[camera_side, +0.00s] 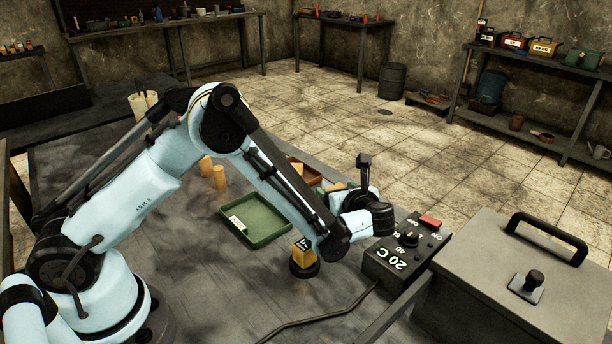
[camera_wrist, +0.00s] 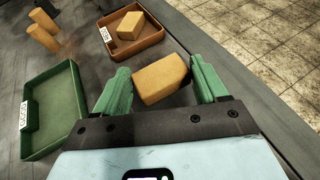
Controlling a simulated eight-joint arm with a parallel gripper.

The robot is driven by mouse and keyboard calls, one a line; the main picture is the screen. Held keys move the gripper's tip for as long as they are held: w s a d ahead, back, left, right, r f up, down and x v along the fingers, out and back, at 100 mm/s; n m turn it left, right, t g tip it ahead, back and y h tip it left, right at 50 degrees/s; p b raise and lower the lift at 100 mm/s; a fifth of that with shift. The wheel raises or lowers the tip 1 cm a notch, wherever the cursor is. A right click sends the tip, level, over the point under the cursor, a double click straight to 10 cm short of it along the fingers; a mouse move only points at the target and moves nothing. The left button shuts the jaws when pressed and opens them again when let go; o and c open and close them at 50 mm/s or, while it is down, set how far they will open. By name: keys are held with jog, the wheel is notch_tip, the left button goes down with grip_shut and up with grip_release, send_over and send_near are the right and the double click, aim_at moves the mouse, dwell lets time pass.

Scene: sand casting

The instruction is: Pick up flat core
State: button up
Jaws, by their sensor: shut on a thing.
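In the wrist view, a tan block (camera_wrist: 160,80), which I take to be the flat core, sits between the two green fingers of my gripper (camera_wrist: 158,66). My gripper is shut on it, and the block is tilted relative to the jaws. Whether the block touches the surface below is not clear. In the side view, my wrist is right of the trays, and my arm and wrist hide most of the jaws and the block.
A green tray (camera_side: 281,237) and a brown tray (camera_wrist: 108,64) holding another tan block (camera_wrist: 131,25) lie nearby. Tan cylinders (camera_side: 219,178) stand behind. A yellow block (camera_side: 301,254) on a dark round base and a control box (camera_side: 400,262) are close to my forearm.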

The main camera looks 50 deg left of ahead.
jog(key=shift+r, duration=0.85)
jog(key=s+a+r+v, duration=0.1)
jog(key=r+v, duration=0.1)
jog(key=v, duration=1)
jog(key=shift+s+a+r+m+t+h, duration=2.95)
jog(key=shift+a+r+m, duration=0.65)
jog(key=shift+a+r, duration=1.15)
notch_tip(320, 180, up, 9)
jog(key=w+m+t+h, duration=0.1)
jog(key=w+m+h, duration=0.1)
jog(key=w+d+f+n+g+y, duration=0.3)
jog(key=w+d+f+n+y, duration=0.25)
jog(key=f, duration=0.25)
jog(key=s+d+f+n+g+y, duration=0.2)
jog(key=d+f+n+g, duration=0.2)
jog(key=f, duration=0.6)
jog(key=shift+d, duration=0.45)
